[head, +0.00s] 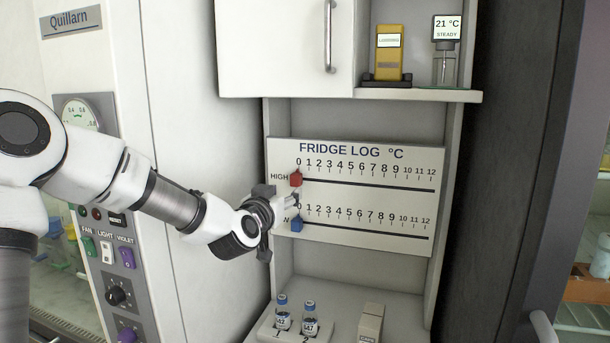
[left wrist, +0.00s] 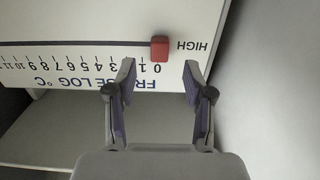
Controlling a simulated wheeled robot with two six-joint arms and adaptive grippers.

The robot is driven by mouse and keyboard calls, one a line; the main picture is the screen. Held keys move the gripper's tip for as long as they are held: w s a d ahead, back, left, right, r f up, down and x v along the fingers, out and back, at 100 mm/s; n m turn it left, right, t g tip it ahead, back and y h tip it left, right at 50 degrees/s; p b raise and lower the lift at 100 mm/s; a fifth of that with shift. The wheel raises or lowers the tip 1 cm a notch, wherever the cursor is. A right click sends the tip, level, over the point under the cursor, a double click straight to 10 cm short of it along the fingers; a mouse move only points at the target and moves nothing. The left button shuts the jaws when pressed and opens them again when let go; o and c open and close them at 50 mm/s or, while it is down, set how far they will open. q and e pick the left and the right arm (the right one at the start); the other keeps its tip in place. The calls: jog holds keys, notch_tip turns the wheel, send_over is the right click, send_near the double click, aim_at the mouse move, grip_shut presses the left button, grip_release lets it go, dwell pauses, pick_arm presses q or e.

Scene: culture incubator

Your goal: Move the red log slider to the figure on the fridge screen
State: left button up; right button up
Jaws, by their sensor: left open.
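The red slider (head: 296,179) sits at the 0 end of the upper HIGH scale on the white fridge log board (head: 365,190). It also shows in the left wrist view (left wrist: 160,49), where the picture is upside down. My left gripper (head: 284,208) is in front of the board's left end, beside the red slider. In the left wrist view the gripper (left wrist: 159,77) is open and empty, with the slider between and just beyond its fingertips. A display (head: 447,27) on the shelf reads 21 °C STEADY; I cannot tell any fridge screen. My right gripper is out of view.
A blue slider (head: 297,225) sits at 0 on the lower scale, close to my left gripper. Below stand two capped vials (head: 309,319) in a rack and a small box (head: 370,323). A yellow device (head: 389,45) stands on the upper shelf. The board's right part is clear.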

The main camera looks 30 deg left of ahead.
aim_at(294, 179)
pick_arm(q)
jog(key=p+x, duration=0.1)
jog(key=x, duration=0.3)
jog(key=r+p+x, duration=0.1)
jog(key=x, duration=0.2)
jog(key=shift+p, duration=0.3)
jog(key=shift+s+d+r, duration=0.1)
jog(key=shift+s+r, duration=0.35)
jog(key=shift+s, duration=0.1)
jog(key=shift+c, duration=1.1)
jog(key=shift+s+d, duration=0.1)
grip_shut()
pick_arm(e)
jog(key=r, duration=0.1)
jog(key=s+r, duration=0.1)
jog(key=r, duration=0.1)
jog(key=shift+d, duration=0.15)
